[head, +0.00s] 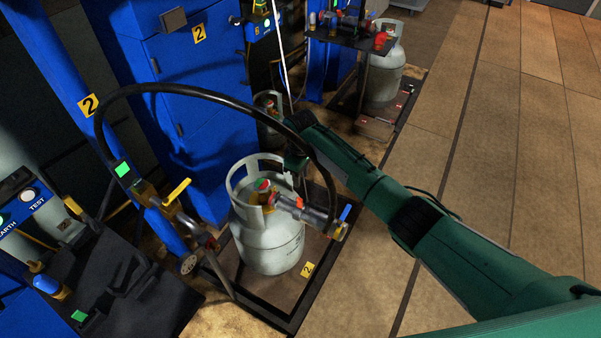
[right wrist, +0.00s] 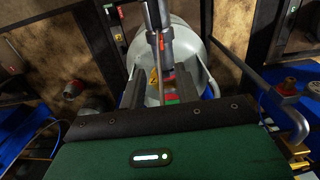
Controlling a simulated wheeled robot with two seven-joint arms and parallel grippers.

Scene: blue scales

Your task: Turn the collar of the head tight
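The head is a grey cylindrical collar (head: 305,209) with a brass end and a blue lever (head: 345,212). It lies roughly level at the valve (head: 264,187) of a pale grey gas cylinder (head: 265,238), which has a red and green top. Whether the collar is tight cannot be told. My right gripper (head: 297,166) is above and behind the cylinder's top, partly hidden by the black hose. In the right wrist view its two dark fingers (right wrist: 160,92) are apart, with red and green parts (right wrist: 172,97) showing beyond the gap. My left gripper is not in view.
The black hose (head: 190,90) arches over to the head. The cylinder stands on a black-framed scale (head: 290,322) marked 2. A yellow-handled valve (head: 177,192) and blue post (head: 80,95) are at left. A blue cabinet (head: 205,110) is behind. Open floor (head: 490,200) lies right.

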